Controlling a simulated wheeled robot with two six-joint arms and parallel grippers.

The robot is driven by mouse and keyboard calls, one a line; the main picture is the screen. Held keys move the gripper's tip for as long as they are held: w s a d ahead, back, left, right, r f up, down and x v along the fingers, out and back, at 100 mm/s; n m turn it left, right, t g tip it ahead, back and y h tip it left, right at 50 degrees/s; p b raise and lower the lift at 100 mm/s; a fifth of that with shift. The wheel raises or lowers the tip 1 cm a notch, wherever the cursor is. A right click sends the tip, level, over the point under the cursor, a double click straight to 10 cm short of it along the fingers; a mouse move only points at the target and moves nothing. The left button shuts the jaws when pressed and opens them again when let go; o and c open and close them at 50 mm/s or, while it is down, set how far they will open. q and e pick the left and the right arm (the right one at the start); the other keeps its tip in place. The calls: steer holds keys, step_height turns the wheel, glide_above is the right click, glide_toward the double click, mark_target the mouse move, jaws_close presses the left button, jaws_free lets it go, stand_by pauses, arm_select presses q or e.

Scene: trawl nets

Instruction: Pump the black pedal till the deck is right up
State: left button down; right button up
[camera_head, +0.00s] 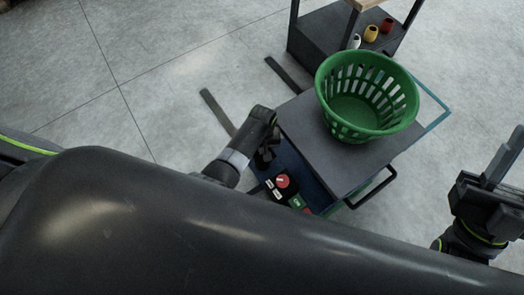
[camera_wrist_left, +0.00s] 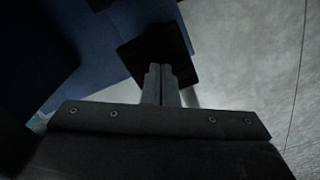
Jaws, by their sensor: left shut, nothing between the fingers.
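The deck (camera_head: 300,123) is a flat dark grey platform with a green slatted basket (camera_head: 367,95) on it. Below its near edge is the blue base (camera_head: 318,192). My left gripper (camera_head: 265,157) is beside the deck's left corner, low by the base, shut and empty. In the left wrist view, its closed fingers (camera_wrist_left: 160,84) point at the black pedal (camera_wrist_left: 180,50), a dark plate against the blue body. I cannot tell whether they touch. The pedal is not clear in the head view. My right gripper (camera_head: 500,160) is at the right, away from the deck; its finger gap is unclear.
A dark cart (camera_head: 320,40) holding small red, yellow and white items stands behind. Two dark fork-like bars (camera_head: 217,112) lie left of the deck. A red button (camera_head: 282,181) and a black handle (camera_head: 372,190) are near the base. Concrete floor is open on the left.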

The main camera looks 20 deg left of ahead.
arm_select(q)
steer(key=shift+f+b, duration=1.2)
steer(key=shift+f, duration=0.8)
step_height(320, 180, up, 5)
steer(key=p, duration=0.5)
steer(key=shift+f, duration=0.35)
steer(key=shift+f+b, duration=1.8)
steer(key=shift+f, duration=0.5)
step_height(320, 180, up, 5)
steer(key=p, duration=0.5)
steer(key=shift+f, duration=0.2)
